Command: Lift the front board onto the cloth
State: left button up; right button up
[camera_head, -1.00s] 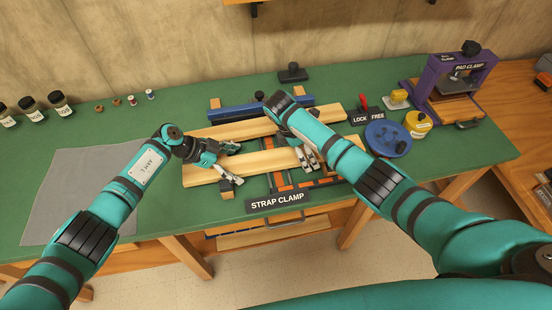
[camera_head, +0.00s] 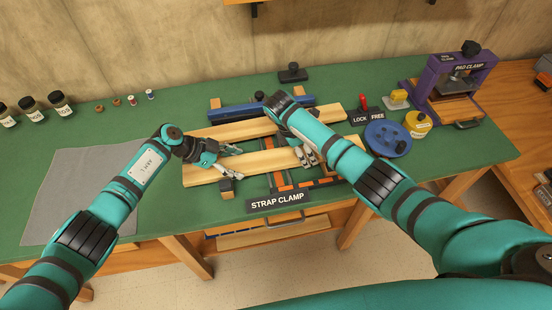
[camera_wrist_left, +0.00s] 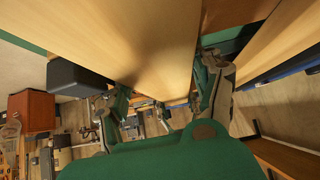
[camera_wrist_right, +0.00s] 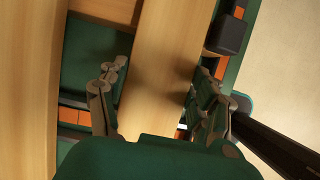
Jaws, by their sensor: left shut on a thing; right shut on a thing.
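The front board (camera_head: 258,164) is a long pale wooden plank lying across the strap clamp, the nearer of two planks. My left gripper (camera_head: 230,160) is shut on it toward its left end; in the left wrist view the board (camera_wrist_left: 150,50) runs between the fingers (camera_wrist_left: 165,95). My right gripper (camera_head: 307,158) is shut on it toward its right part; in the right wrist view the board (camera_wrist_right: 165,60) passes between the fingers (camera_wrist_right: 155,95). The grey cloth (camera_head: 72,190) lies flat and bare at the left of the bench.
The back board (camera_head: 230,131) lies just behind, with a blue bar (camera_head: 235,112) beyond. The strap clamp's sign (camera_head: 277,201) stands at the front edge. Jars (camera_head: 62,103) and spools stand behind the cloth. A blue disc (camera_head: 388,138), yellow can (camera_head: 418,123) and purple pad clamp (camera_head: 455,75) are right.

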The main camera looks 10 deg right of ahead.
pick_arm(q)
jog(key=shift+r, duration=0.15)
pick_arm(e)
jog(key=shift+r, duration=0.15)
